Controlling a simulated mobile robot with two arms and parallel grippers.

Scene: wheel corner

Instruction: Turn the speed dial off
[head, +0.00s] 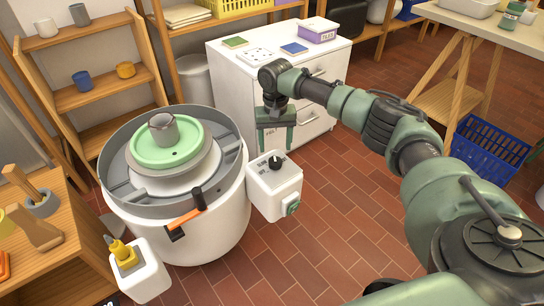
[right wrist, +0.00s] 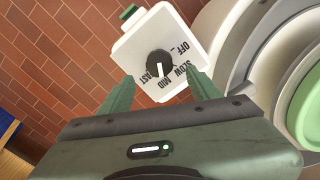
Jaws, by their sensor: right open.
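The speed dial (head: 275,162) is a black knob on top of a white control box (head: 272,186) beside the pottery wheel (head: 180,240). In the right wrist view the dial (right wrist: 159,63) has a white pointer line and the labels OFF, SLOW, MID and FAST. The line points toward the MID and FAST side, away from OFF; I cannot tell exactly which label. My right gripper (head: 276,148) is open above the box, fingers pointing down. Its fingertips (right wrist: 160,77) show on either side of the dial in the wrist view, apart from it. My left gripper is not in view.
The wheel carries a green disc (head: 187,152) with a grey cup (head: 163,130). A white cabinet (head: 226,75) stands behind my right gripper. Tiled floor (head: 320,230) is clear right of the box.

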